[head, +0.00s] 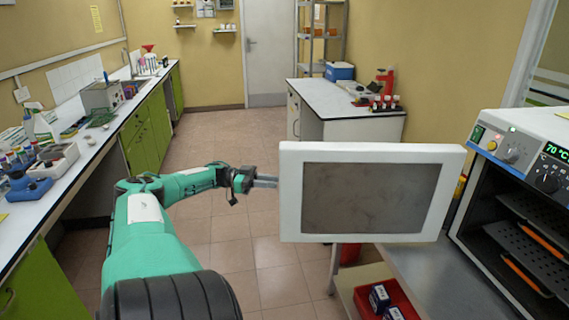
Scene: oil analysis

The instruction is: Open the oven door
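The oven (520,140) stands at the right edge of the head view, with a lit green display and knobs above its chamber. Its door (372,150), a white frame around a dark window, is swung wide open toward the left. The chamber is exposed, with dark shelves (520,240) inside. My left gripper (268,181) is at the left edge of the door, its grey fingers pointing right at it. The fingertips meet the edge in the picture; I cannot tell whether they touch it or how far apart they are. My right gripper is not in view.
The oven stands on a grey table (440,285). A red tray (365,300) with small dark boxes is below it. A long bench (95,140) with lab items runs along the left. A white-topped bench (335,100) stands behind the door. The middle floor is clear.

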